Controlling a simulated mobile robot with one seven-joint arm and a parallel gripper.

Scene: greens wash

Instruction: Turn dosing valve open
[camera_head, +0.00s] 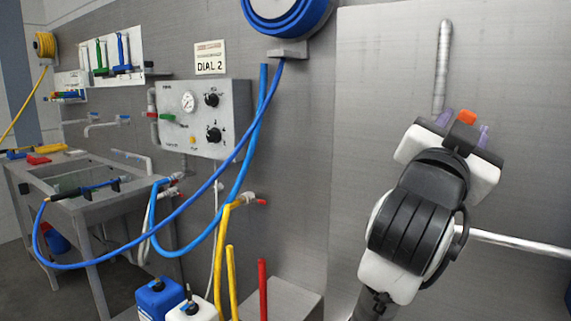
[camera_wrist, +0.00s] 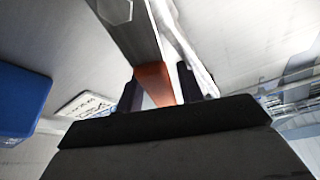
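My gripper (camera_head: 463,124) is raised at the right, by the grey wall panel. Its purple-tipped fingers are apart. An orange-red piece (camera_head: 467,117), like a lever end, shows between the fingertips. In the wrist view the orange-red piece (camera_wrist: 155,84) lies between my dark fingers (camera_wrist: 160,92), at the end of a grey metal bar (camera_wrist: 130,30). A gap shows beside it, so the gripper looks open around it. I cannot tell for sure whether this is the dosing valve's handle; its body is hidden. A metal pipe (camera_head: 442,65) runs up the wall just above.
A control box (camera_head: 205,140) with gauge and knobs hangs under the DIAL 2 sign (camera_head: 210,58). A blue hose (camera_head: 215,185) loops to the sink bench (camera_head: 75,205). A red-handled tap (camera_head: 250,199), a yellow hose (camera_head: 221,245) and a blue canister (camera_head: 158,299) are lower left.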

